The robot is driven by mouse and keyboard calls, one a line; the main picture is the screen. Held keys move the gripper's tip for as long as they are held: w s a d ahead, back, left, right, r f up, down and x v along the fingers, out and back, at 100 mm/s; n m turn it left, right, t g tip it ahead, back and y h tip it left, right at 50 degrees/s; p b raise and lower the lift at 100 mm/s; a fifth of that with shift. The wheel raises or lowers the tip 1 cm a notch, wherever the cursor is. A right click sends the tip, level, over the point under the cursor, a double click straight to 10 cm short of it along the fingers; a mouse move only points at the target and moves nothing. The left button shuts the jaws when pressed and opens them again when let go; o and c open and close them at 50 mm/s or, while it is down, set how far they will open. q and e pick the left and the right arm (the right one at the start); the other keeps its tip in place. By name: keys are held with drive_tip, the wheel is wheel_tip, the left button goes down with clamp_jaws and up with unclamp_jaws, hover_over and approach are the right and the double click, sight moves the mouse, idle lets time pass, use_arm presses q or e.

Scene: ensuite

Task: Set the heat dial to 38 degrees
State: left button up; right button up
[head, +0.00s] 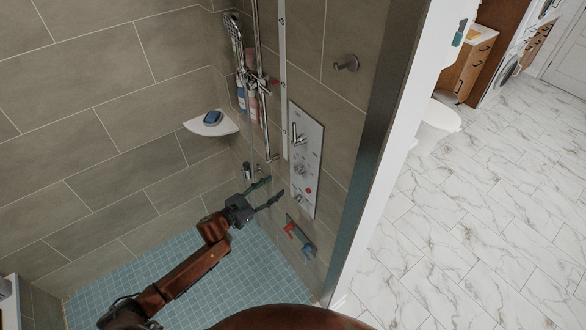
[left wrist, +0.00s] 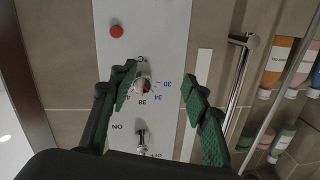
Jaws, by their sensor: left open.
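The heat dial (left wrist: 142,85) is a small metal knob on the white shower panel (left wrist: 170,25). Printed numbers, including 30, 34 and 38, curve around it. I cannot clearly tell which number it points at. It also shows as a small knob in the head view (head: 300,168). My left gripper (head: 276,187) is open, below and left of the dial in the head view. In the left wrist view its green-padded fingers (left wrist: 158,90) appear on either side of the dial, with gaps. No contact shows. My right gripper is not in view.
An ON/OFF lever (left wrist: 142,135) and a red button (left wrist: 116,31) flank the dial on the panel. A shower rail (head: 262,80), bottles (head: 252,100) and a corner shelf (head: 212,125) are to the left. Red and blue items (head: 290,230) are low on the wall.

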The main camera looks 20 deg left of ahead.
use_arm(q)
drive_tip(key=h, duration=0.1)
approach(296, 171)
drive_tip(key=shift+m, duration=0.5)
drive_tip(key=x, duration=0.3)
drive_tip(key=p+x, duration=0.1)
drive_tip(key=x, duration=0.3)
drive_tip(key=shift+d+r, duration=0.1)
drive_tip(key=shift+r, duration=0.15)
drive_tip(key=shift+w+d+p, duration=0.3)
drive_tip(key=shift+w+d, duration=0.1)
drive_tip(key=shift+w, duration=0.15)
drive_tip(key=shift+w+d+f, duration=0.1)
drive_tip(key=shift+w+f, duration=0.05)
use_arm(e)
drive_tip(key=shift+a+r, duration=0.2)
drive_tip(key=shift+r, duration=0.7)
use_arm(q)
drive_tip(key=shift+c, duration=0.2)
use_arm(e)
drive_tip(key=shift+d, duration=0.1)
use_arm(q)
drive_tip(key=shift+c, duration=0.7)
drive_tip(key=c, duration=1)
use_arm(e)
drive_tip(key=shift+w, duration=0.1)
